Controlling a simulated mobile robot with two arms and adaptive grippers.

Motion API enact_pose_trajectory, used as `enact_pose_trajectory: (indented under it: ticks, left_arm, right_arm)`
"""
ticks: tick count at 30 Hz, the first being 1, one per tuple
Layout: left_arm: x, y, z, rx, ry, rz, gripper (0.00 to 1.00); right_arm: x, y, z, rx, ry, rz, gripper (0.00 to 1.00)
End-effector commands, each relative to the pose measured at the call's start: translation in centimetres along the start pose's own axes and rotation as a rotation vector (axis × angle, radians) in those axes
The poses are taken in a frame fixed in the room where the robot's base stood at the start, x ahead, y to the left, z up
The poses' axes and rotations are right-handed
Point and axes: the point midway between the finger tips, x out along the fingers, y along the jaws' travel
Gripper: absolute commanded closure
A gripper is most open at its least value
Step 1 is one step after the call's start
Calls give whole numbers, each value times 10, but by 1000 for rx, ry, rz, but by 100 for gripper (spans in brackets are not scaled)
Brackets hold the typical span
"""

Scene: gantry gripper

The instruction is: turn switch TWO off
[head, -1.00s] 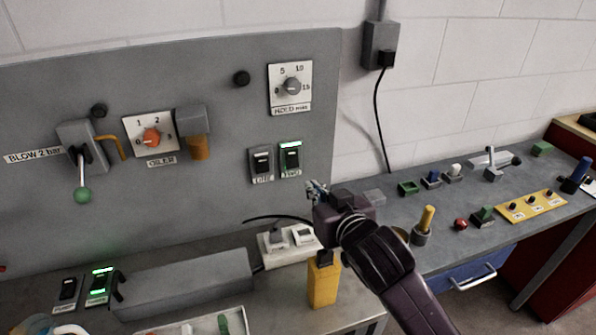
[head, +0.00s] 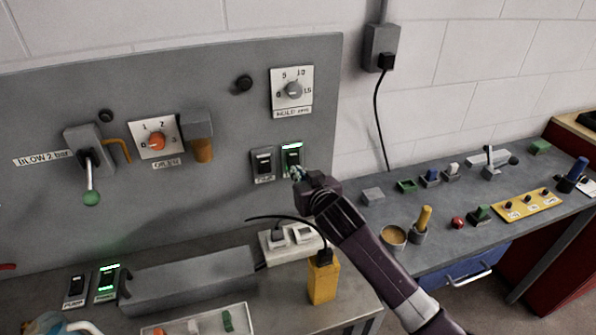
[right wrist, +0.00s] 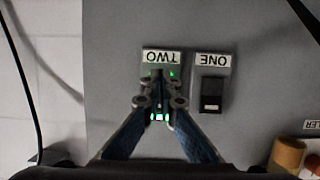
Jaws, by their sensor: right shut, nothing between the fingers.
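Switch TWO (head: 291,152) is on the grey upright panel, right of switch ONE (head: 263,161), with a green light showing at its top. My left gripper is not in view.
A hold-time dial (head: 292,90) is above the switches. Another green-lit switch (head: 108,282) is at lower left. The panel around switch ONE is clear.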

Motion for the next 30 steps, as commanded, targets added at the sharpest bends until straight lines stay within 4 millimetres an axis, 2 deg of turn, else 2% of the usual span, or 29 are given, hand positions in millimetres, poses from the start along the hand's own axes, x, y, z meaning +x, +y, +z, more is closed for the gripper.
enact_pose_trajectory:
  ticks: [10,17,19,26,30]
  left_arm:
    - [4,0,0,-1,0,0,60]
    - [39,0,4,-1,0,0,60]
    - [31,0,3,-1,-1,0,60]
    - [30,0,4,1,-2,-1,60]
    - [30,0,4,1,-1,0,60]
  right_arm:
    - [1,-1,2,1,7,-1,100]
    - [11,-1,10,3,85,-2,100]
    - [8,-1,0,1,91,-2,100]
    - [7,-1,-3,0,90,-1,100]
    - [2,-1,-21,2,92,-3,100]
